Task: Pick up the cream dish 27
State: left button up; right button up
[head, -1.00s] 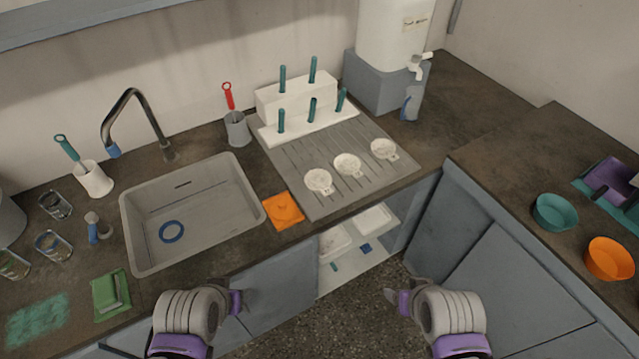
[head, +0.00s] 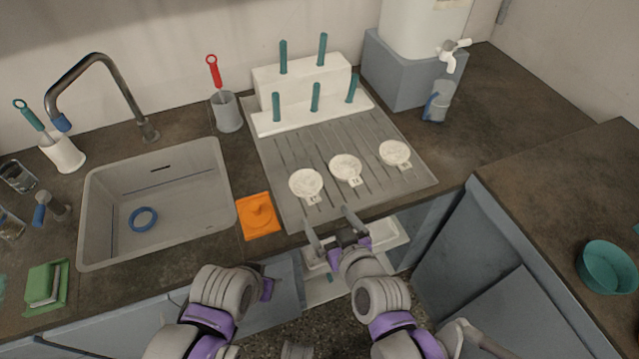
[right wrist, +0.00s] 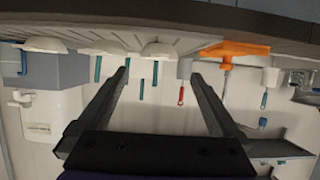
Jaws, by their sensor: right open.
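Three small cream dishes with label tabs sit in a row on the grooved drainer: a left one (head: 306,184), a middle one (head: 346,169) and a right one (head: 395,153). The tab numbers are too small to read surely, so I cannot tell which is 27. My right gripper (head: 327,216) is open and empty at the drainer's front edge, just in front of the left and middle dishes. The right wrist view, upside down, shows the left dish (right wrist: 158,49) beyond the open fingers (right wrist: 159,73). My left gripper (head: 267,289) is low before the counter; its fingers are unclear.
An orange item (head: 259,216) lies left of the drainer (head: 285,212), beside the sink (head: 225,210). A white rack (head: 300,88) with teal pegs stands behind the dishes. A grey cup (head: 227,113) holds a red-handled tool. The counter right of the drainer is mostly clear.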

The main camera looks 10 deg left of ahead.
aim_at(314, 200)
jog(key=x, duration=0.4)
jog(key=shift+w+a+f+b, duration=0.1)
jog(key=shift+a+f+b, duration=0.05)
jog(key=shift+a+b, duration=0.25)
jog(key=x, duration=0.5)
jog(key=shift+w+d+f+b, duration=0.1)
jog(key=shift+w+f+b, duration=0.2)
jog(key=shift+w+b, duration=0.1)
jog(key=shift+s, duration=0.1)
grip_shut()
